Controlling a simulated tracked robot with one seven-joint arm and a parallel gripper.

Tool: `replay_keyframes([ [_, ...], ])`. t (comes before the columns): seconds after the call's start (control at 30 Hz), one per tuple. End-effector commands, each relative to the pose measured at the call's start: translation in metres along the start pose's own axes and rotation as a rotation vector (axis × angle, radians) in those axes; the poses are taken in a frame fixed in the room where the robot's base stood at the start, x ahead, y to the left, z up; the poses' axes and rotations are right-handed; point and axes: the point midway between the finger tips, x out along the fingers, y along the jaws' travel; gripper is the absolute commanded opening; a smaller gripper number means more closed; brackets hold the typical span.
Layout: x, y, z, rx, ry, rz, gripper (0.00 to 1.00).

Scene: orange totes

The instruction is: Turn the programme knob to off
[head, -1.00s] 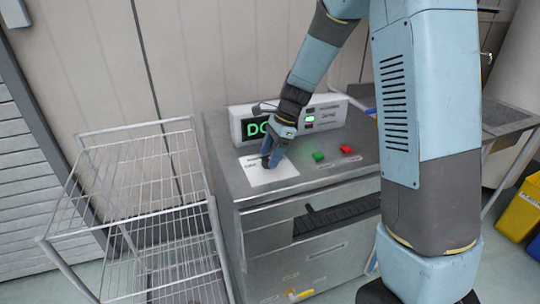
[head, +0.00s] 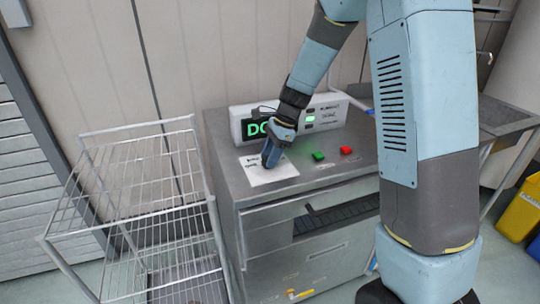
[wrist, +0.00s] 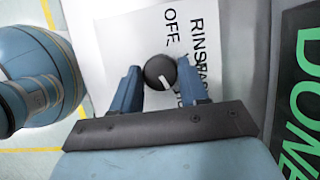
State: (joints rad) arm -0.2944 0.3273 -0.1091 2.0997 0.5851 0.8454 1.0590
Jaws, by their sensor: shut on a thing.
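The programme knob (wrist: 154,66) is round and black with a white pointer line. It stands on a white label plate (head: 284,174) on the machine's top. In the wrist view the pointer points down and slightly right, away from the printed OFF at the upper right. RINSE is printed beside OFF; other lettering is partly hidden by a finger. My gripper (head: 270,160) reaches down onto the plate and is shut on the knob, one finger on each side in the wrist view. In the head view my fingers hide the knob.
A display (head: 252,130) with green letters stands behind the plate; it reads DONE in the wrist view. A green button (head: 318,156) and a red button (head: 346,150) sit to the right. A wire rack (head: 140,170) stands left of the machine.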

Motion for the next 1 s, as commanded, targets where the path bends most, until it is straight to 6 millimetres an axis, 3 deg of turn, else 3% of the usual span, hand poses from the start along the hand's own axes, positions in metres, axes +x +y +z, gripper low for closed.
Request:
replay_keyframes([
  [0.47,-0.0002,-0.0024,0.0002,-0.110,-0.001,0.043,0.13],
  [1.0,0.0004,-0.0055,0.0025,-0.560,0.000,0.228,0.13],
])
